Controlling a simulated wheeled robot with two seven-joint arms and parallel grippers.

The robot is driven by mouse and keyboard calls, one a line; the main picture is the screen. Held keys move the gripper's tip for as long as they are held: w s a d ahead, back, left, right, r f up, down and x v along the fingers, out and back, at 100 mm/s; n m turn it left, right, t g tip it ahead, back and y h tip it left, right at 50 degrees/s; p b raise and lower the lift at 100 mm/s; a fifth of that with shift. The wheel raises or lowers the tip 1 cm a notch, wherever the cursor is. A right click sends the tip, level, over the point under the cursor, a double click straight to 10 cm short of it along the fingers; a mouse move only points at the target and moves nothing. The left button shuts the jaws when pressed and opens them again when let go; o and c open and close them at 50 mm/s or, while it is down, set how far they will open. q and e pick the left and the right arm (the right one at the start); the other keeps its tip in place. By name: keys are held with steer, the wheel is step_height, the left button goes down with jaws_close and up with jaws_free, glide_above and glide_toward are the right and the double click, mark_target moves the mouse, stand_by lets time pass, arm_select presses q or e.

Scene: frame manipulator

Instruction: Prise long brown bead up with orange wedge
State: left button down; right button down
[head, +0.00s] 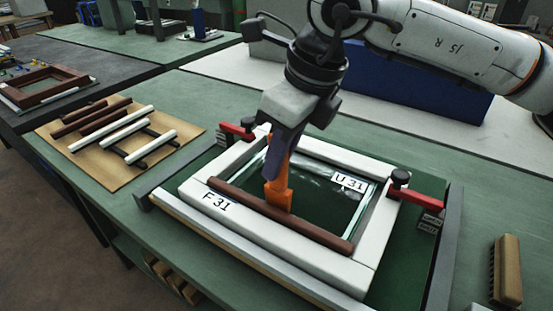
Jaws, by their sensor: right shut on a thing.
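The long brown bead (315,232) lies along the near inner edge of a white frame (293,254) marked F 31. A glass pane labelled U 31 (350,182) sits inside the frame. My right gripper (284,150) points down over the pane and is shut on the orange wedge (279,188). The wedge's lower end is at the inner side of the bead, left of its middle. I cannot tell whether the tip is under the bead. My left gripper is not in view.
Red clamps (418,198) stand at the frame's right and far left corners. A brown board (100,172) with several brown, white and black strips lies at left. A brush (507,268) lies at right. A blue box (420,95) stands behind.

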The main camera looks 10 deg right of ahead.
steer(key=shift+r+p, duration=2.2)
steer(key=shift+r, duration=1.9)
steer(key=shift+d+f, duration=0.1)
steer(key=shift+f, duration=0.05)
